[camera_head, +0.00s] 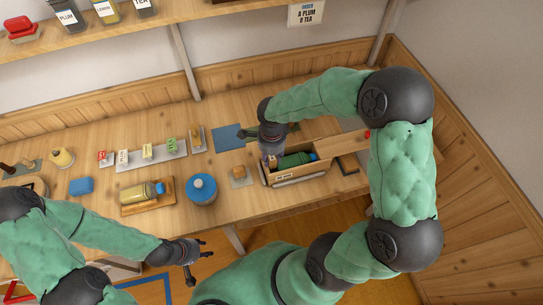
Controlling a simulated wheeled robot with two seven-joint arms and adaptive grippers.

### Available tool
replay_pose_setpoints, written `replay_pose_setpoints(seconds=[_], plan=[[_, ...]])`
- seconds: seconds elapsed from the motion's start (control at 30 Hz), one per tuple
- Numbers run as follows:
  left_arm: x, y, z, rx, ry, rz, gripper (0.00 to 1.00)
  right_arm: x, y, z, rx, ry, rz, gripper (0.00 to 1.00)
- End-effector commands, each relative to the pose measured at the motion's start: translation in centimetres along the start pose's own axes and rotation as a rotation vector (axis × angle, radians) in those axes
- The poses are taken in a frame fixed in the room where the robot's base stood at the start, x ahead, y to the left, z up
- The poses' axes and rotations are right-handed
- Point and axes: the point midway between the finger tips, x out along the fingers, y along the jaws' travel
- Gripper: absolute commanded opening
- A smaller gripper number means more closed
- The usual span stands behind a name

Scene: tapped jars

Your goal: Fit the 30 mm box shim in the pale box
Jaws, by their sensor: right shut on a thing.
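The pale box (318,170) is a long open wooden box on the table, with a green jar or bottle (296,160) lying inside it. My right gripper (271,158) is over the left end of the box, pointing down. It is shut on a small wooden piece (272,164), apparently the box shim, at the left end beside the green bottle. The arm hides most of it, and I cannot tell whether it touches the box floor. My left gripper (199,268) is open and empty in front of the table edge, at lower centre.
A blue-lidded jar (202,189) and a small wooden block (240,177) stand left of the box. Further left are a yellowish jar on a wooden cradle (138,193) and a grey strip (150,158) with labelled blocks. A blue mat (228,138) lies behind.

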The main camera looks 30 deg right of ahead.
Motion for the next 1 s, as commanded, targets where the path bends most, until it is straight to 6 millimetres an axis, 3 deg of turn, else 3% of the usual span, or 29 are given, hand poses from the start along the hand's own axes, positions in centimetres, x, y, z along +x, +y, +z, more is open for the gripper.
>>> replay_pose_setpoints(seconds=[0.93,0.97,1.0], plan=[[0.6,-0.21,-0.02,0.0,0.0,0.0,0.4,0.68,0.0,-0.01,0.0,0.0,0.0,0.13],[0.6,-0.21,-0.02,0.0,0.0,0.0,0.4,0.68,0.0,-0.01,0.0,0.0,0.0,0.4],[0.6,-0.21,-0.02,0.0,0.0,0.0,0.4,0.68,0.0,-0.01,0.0,0.0,0.0,0.51]])
